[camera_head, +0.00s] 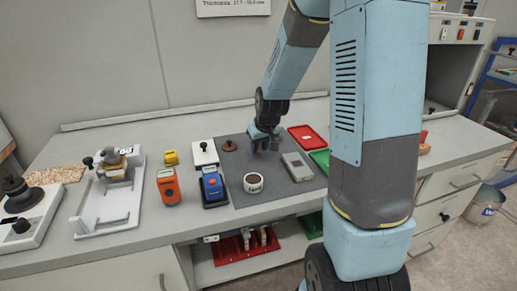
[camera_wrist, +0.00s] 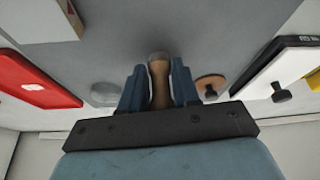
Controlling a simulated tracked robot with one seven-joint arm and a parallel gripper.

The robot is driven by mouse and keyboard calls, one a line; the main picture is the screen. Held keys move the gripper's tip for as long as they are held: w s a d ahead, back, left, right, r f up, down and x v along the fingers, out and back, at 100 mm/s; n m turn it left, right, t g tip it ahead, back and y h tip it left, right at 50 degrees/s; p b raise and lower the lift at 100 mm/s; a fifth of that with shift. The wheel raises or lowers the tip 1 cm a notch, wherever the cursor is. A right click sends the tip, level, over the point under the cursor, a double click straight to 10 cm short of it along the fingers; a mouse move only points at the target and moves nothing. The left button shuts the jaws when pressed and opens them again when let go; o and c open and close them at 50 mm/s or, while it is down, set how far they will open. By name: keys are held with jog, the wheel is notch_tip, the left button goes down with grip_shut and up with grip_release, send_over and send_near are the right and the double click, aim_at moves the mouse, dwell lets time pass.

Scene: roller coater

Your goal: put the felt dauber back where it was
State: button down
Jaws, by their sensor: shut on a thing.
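My gripper (camera_head: 266,143) is over the back part of the dark grey mat (camera_head: 233,188). In the wrist view its blue fingers (camera_wrist: 159,90) are shut on the felt dauber (camera_wrist: 159,82), which has a brown wooden body and a greyish end. The dauber lies between the fingers; whether its end touches the mat I cannot tell. A pale grey round patch (camera_wrist: 103,95) shows on the mat beside the gripper, towards the red tray. A brown disc with a knob (camera_head: 229,146) stands on the mat on the other side of the gripper; it also shows in the wrist view (camera_wrist: 210,84).
A grey block (camera_head: 297,167) and a white-and-dark roll (camera_head: 253,183) stand on the mat. A red tray (camera_head: 307,138) and a green tray (camera_head: 319,158) lie right. A blue meter (camera_head: 213,187), orange meter (camera_head: 168,187) and white black-knobbed plate (camera_head: 205,153) stand left.

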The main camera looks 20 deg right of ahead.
jog(key=shift+f, duration=0.5)
jog(key=c, duration=0.8)
grip_release()
jog(key=shift+f, duration=0.1)
jog(key=a+v, duration=0.1)
jog(key=v, duration=1)
jog(key=shift+m+t+h, duration=0.3)
jog(key=shift+m+t, duration=0.2)
jog(key=shift+m, duration=0.4)
jog(key=s+r, duration=0.4)
jog(key=s, duration=0.4)
jog(key=s+r, duration=0.5)
jog(key=s, duration=0.2)
jog(key=s+r, duration=0.4)
jog(key=s, duration=0.4)
jog(key=shift+s+r, duration=0.3)
jog(key=shift+s, duration=0.05)
